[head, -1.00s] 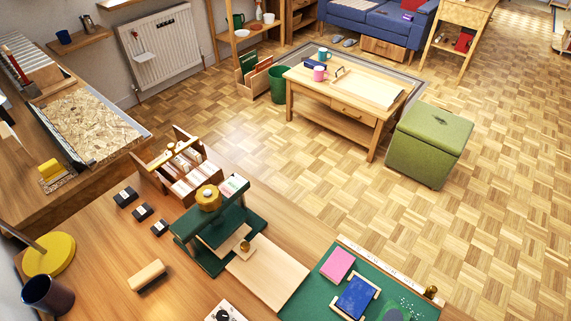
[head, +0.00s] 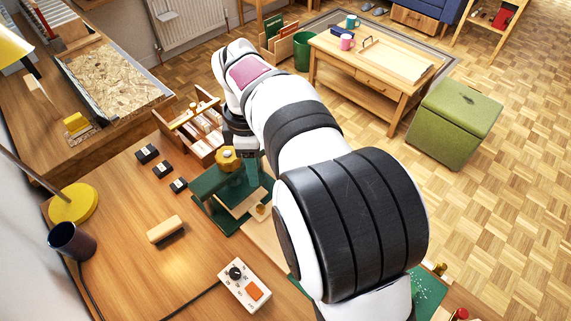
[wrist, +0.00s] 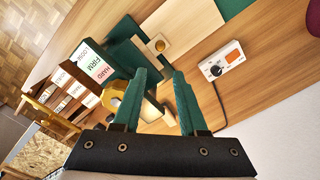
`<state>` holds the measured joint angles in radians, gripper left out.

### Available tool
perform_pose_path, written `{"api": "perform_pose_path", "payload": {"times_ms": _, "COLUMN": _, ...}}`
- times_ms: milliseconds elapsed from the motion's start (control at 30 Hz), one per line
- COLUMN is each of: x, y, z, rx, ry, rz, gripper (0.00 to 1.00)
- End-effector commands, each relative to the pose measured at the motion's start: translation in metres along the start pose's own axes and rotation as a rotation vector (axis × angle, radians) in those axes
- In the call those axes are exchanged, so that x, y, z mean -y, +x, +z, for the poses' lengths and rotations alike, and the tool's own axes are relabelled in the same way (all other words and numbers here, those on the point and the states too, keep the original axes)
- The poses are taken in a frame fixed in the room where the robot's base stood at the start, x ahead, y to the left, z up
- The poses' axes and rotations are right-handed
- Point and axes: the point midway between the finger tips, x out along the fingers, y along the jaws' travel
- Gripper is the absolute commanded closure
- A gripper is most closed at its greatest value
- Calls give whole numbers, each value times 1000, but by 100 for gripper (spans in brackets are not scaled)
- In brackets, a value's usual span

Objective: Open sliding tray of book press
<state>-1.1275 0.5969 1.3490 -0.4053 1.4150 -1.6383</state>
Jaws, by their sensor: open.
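The green book press (head: 206,184) stands on the wooden workbench in the head view, with a yellow-gold hexagonal knob (head: 228,160) on top. A small brass knob (head: 262,209) sits on the pale wooden sliding tray (head: 240,204) at its front. In the wrist view the brass knob (wrist: 160,45) is beyond my fingertips, and the yellow-gold knob (wrist: 117,89) is beside the left finger. My gripper (wrist: 160,76) is open and empty, with green fingers above the press. In the head view my gripper (head: 249,165) is partly hidden by my arm.
A pale board (head: 262,238) lies in front of the press, partly covered by my arm. A white control box (head: 244,285) with a cable, a wooden block (head: 165,229) and small black blocks (head: 160,169) lie nearby. A wooden card box (head: 190,130) stands behind the press.

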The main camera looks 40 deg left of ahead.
Motion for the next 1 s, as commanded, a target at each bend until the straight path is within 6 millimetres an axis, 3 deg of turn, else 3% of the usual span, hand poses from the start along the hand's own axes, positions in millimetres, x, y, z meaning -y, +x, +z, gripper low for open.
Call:
{"api": "perform_pose_path", "payload": {"times_ms": 300, "x": 2, "y": 84, "z": 1, "rx": 1, "ry": 4, "rz": -6, "gripper": 58}}
{"api": "perform_pose_path", "payload": {"times_ms": 500, "x": 1, "y": 128, "z": 1, "rx": 0, "ry": 6, "rz": -4, "gripper": 58}}
{"api": "perform_pose_path", "payload": {"times_ms": 700, "x": 0, "y": 149, "z": 1, "rx": 0, "ry": 5, "rz": -1, "gripper": 58}}
{"api": "perform_pose_path", "payload": {"times_ms": 1000, "x": 0, "y": 152, "z": 1, "rx": -1, "ry": 6, "rz": 0, "gripper": 58}}
